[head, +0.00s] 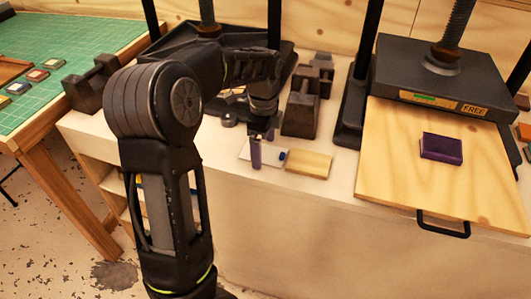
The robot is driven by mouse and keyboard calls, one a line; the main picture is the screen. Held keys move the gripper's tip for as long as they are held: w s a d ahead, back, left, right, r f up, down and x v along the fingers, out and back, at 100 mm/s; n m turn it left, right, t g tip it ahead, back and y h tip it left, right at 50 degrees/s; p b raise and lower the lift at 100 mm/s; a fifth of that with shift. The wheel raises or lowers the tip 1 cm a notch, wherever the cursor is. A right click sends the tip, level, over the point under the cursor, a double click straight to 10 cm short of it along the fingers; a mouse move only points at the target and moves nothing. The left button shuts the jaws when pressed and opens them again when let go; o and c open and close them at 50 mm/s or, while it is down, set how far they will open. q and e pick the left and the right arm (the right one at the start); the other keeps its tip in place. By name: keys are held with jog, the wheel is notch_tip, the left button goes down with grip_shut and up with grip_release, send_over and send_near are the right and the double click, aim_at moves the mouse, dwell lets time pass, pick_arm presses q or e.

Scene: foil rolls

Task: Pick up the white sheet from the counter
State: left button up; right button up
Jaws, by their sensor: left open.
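The white sheet (269,159) is a small pale rectangle lying flat on the counter (230,175), left of a small wooden block. My left arm reaches over the counter from the left and bends down. My left gripper (263,146) is open, pointing down right over the sheet. Its fingers hide part of the sheet, and I cannot tell whether they touch it. A small blue spot shows at the sheet's right side. My right gripper is not in view.
A pale wooden block (309,164) lies just right of the sheet. Dark metal blocks (303,108) stand behind it. A black press (440,75) with a wooden board (400,180) and a purple block (441,148) stands at right. A green mat (70,45) covers the left table.

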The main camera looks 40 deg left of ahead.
aim_at(264, 153)
pick_arm(q)
jog(key=shift+c, duration=0.5)
jog(key=c, duration=1.3)
jog(key=shift+r, duration=0.1)
notch_tip(264, 153, up, 10)
jog(key=shift+f, duration=0.1)
dwell(0.4)
